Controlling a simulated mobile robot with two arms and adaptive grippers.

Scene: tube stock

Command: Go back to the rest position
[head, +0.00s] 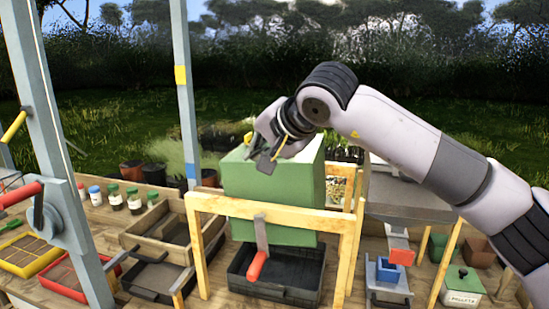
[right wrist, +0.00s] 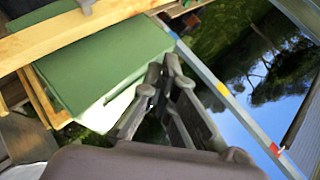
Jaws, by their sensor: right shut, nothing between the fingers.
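My right gripper (head: 263,152) is raised in front of and above the green box (head: 270,190), at its upper left in the head view. In the right wrist view, the fingers of my right gripper (right wrist: 162,70) are shut with nothing between them, and the green box (right wrist: 105,60) lies to their left. I cannot tell whether the gripper touches the box. My left gripper is not in view.
The green box stands in a wooden frame (head: 195,245) above a black tray (head: 245,270) on the bench. A grey post (head: 186,90) rises left of the gripper. Open air lies above.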

